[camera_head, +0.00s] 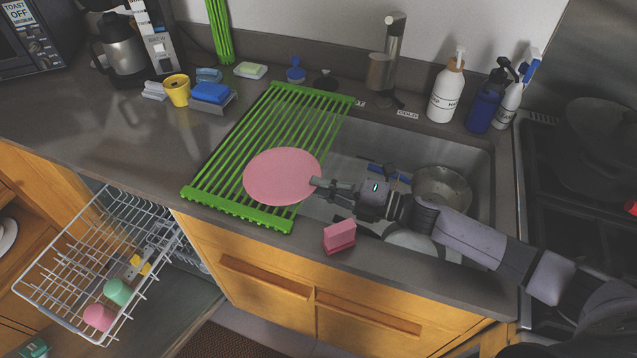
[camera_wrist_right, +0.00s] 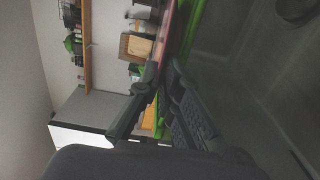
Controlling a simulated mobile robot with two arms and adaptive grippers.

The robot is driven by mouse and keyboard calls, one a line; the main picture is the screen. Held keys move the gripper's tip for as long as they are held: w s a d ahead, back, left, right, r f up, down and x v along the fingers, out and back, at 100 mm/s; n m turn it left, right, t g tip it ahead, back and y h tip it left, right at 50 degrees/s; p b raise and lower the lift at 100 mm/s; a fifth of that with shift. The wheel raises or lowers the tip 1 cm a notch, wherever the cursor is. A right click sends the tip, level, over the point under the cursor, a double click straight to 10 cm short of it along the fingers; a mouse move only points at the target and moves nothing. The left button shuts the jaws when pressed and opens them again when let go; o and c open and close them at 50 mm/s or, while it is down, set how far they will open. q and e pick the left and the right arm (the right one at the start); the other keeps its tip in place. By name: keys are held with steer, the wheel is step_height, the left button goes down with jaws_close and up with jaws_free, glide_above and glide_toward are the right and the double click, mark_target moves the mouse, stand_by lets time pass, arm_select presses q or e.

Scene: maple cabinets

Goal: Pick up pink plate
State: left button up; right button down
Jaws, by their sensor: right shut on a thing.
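The pink plate (camera_head: 282,176) is round and flat. In the head view it is over the right front part of the green drying rack (camera_head: 238,211) beside the sink. My right gripper (camera_head: 322,184) reaches in from the right over the sink and is shut on the plate's right rim. In the right wrist view the plate's pink edge (camera_wrist_right: 168,30) shows beyond the gripper's fingers (camera_wrist_right: 158,82), with green rack bars close by. I cannot tell whether the plate rests on the rack or is slightly above it. My left gripper is not in view.
The sink (camera_head: 458,155) holds a metal pot (camera_head: 441,187) and other dishes. A pink sponge (camera_head: 339,236) stands on the front counter edge. Bottles (camera_head: 446,92) and the faucet (camera_head: 384,65) stand behind the sink. An open dishwasher rack (camera_head: 75,262) is at lower left. The left counter is partly clear.

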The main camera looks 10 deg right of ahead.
stand_by(0.3)
steer(key=s+d+r+p, duration=0.6)
steer(key=s+d+r, duration=0.1)
steer(key=d, duration=0.4)
steer(key=shift+s+d+r+p, duration=0.3)
steer(key=shift+s+p, duration=0.1)
steer(key=shift+s, duration=0.05)
stand_by(0.3)
